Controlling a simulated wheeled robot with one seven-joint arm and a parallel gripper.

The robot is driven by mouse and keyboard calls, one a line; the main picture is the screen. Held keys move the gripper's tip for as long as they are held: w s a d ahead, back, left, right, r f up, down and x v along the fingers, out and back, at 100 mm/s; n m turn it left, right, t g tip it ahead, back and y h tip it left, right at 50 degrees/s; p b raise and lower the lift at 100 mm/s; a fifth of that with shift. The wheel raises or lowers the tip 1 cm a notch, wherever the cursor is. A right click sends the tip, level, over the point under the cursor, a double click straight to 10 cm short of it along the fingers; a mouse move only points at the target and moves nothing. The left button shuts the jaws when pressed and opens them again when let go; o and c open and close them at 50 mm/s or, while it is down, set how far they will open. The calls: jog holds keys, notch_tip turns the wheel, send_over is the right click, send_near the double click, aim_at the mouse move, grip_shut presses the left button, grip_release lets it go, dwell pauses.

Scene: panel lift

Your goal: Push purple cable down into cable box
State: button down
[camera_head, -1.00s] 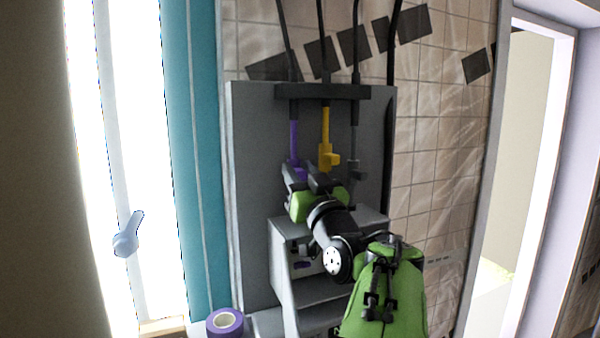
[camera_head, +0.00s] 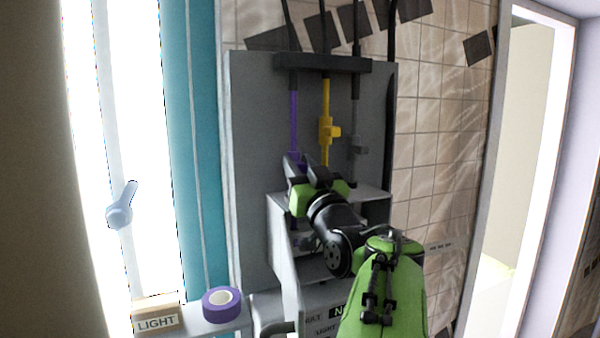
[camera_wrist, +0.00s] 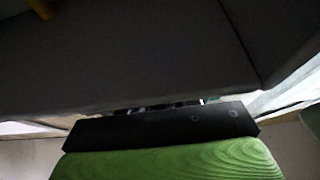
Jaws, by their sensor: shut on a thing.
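The purple cable (camera_head: 294,122) hangs from the dark bar on the grey panel, left of a yellow and a grey cable. My gripper (camera_head: 297,163) is shut on its lower end, which the fingers mostly hide. The grey cable box (camera_head: 279,240) stands below, its top edge just under my gripper. My arm covers much of its front. The wrist view shows mostly a dark grey surface, and the cable cannot be made out there.
The yellow cable (camera_head: 326,131) and grey cable (camera_head: 356,146) hang close to the right of my gripper. Purple tape (camera_head: 222,305) and a block marked LIGHT (camera_head: 156,315) sit at lower left. The panel (camera_head: 250,150) is bare to the left of the purple cable.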

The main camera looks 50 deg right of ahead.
jog(key=shift+w+d+f, duration=0.1)
jog(key=shift+f, duration=0.3)
jog(key=c, duration=1.1)
grip_release()
jog(key=shift+o, duration=0.7)
jog(key=shift+r, duration=0.15)
jog(key=b+v, duration=0.7)
jog(key=v, duration=0.9)
